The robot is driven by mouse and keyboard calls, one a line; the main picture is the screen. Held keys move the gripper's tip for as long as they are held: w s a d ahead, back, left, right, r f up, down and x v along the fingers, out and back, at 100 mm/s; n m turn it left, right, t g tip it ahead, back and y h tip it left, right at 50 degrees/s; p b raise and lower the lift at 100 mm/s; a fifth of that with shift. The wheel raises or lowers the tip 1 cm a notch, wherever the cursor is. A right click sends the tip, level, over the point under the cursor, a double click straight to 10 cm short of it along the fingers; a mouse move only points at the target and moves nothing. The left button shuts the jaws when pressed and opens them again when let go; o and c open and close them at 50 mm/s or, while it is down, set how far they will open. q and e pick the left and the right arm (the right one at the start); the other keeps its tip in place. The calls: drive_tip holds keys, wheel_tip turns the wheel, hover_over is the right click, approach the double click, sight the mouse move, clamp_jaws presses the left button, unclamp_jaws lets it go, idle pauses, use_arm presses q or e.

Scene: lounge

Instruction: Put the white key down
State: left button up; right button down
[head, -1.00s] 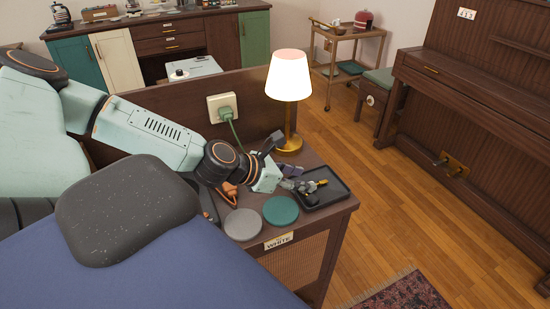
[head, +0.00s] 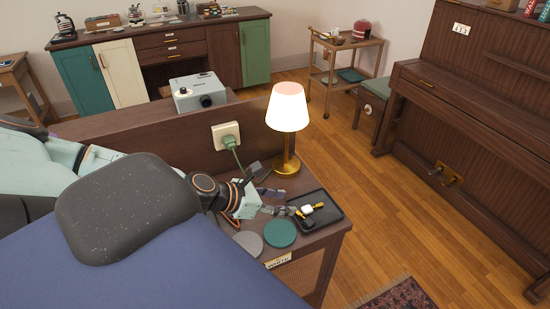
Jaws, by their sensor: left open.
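The white key (head: 307,210) shows as a small white head with yellow and black parts around it. It lies in the black tray (head: 333,221) on the wooden side table. My left gripper (head: 288,202) is open at the left side of the tray, with its fingers pointing toward the key and apart from it. The yellow and black parts beside the key are too small to tell apart. My right gripper is not in view.
A lit lamp (head: 287,112) stands behind the tray. A teal coaster (head: 281,234) and a grey coaster (head: 249,243) lie in front of my left gripper. A green plug (head: 229,141) sits in the socket.

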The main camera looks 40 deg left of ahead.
use_arm(q)
drive_tip(key=shift+p+v, duration=0.85)
drive_tip(key=shift+p, duration=0.15)
drive_tip(key=m, duration=0.1)
drive_tip(key=m+g, duration=0.1)
drive_tip(key=m, duration=0.1)
drive_tip(key=shift+s+d+f, duration=0.1)
drive_tip(key=shift+s+d, duration=0.3)
drive_tip(key=s+d+m+g, duration=0.1)
drive_tip(key=m, duration=0.1)
drive_tip(key=s+d+f+m+g, duration=0.1)
drive_tip(key=m, duration=0.2)
drive_tip(key=s+d+m+g, duration=0.1)
drive_tip(key=d+m, duration=0.1)
drive_tip(key=m, duration=0.1)
drive_tip(key=shift+s+f+g, duration=0.1)
drive_tip(key=shift+f+g, duration=0.3)
drive_tip(key=s+d+f+m+g+y, duration=0.2)
drive_tip(key=s+d+f+m+g, duration=0.1)
drive_tip(key=s+m, duration=0.6)
drive_tip(key=s+d+f+m+g+y, duration=0.2)
drive_tip(key=s+d+m+g, duration=0.1)
drive_tip(key=s+m, duration=0.6)
drive_tip(key=shift+s+d+f+m, duration=0.25)
drive_tip(key=shift+d+f+m, duration=0.15)
drive_tip(key=shift+d+m, duration=0.5)
drive_tip(key=shift+a, duration=0.15)
wheel_tip(320, 180, down, 18)
drive_tip(key=b, duration=1.7)
drive_tip(key=shift+b, duration=0.4)
